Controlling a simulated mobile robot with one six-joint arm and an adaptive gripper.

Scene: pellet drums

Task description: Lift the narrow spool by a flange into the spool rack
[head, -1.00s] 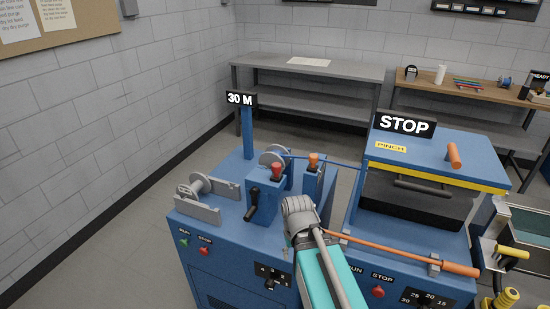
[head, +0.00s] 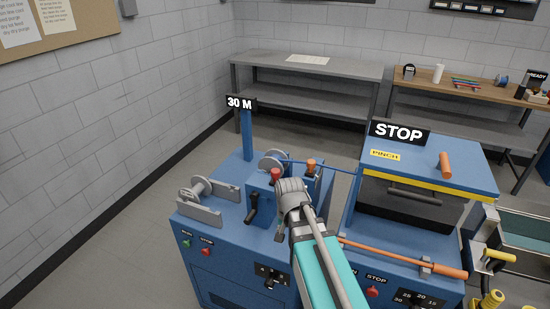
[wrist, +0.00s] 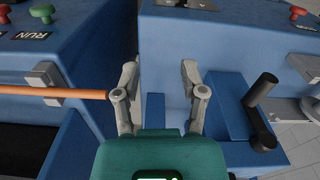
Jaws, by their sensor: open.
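A small grey spool (head: 198,188) with round flanges lies on its side between two low grey plates (head: 205,212) on the left of the blue machine. A second grey spool-like wheel (head: 272,160) stands behind the red-knobbed lever, with a blue line running right from it. I cannot tell which is the narrow spool or which part is the rack. My gripper (wrist: 160,75) is open and empty in the wrist view, over the blue machine. In the head view it is mostly hidden by my arm. A grey round part (wrist: 310,108) is cut off at the wrist view's right edge.
A black crank handle (wrist: 262,90) stands to the right of my fingers; an orange rod (wrist: 55,93) in a grey bracket lies left. A red-knobbed lever (head: 275,178), 30 M post (head: 247,135) and STOP-marked box (head: 430,155) rise around my arm. A grey bench (head: 300,68) stands behind.

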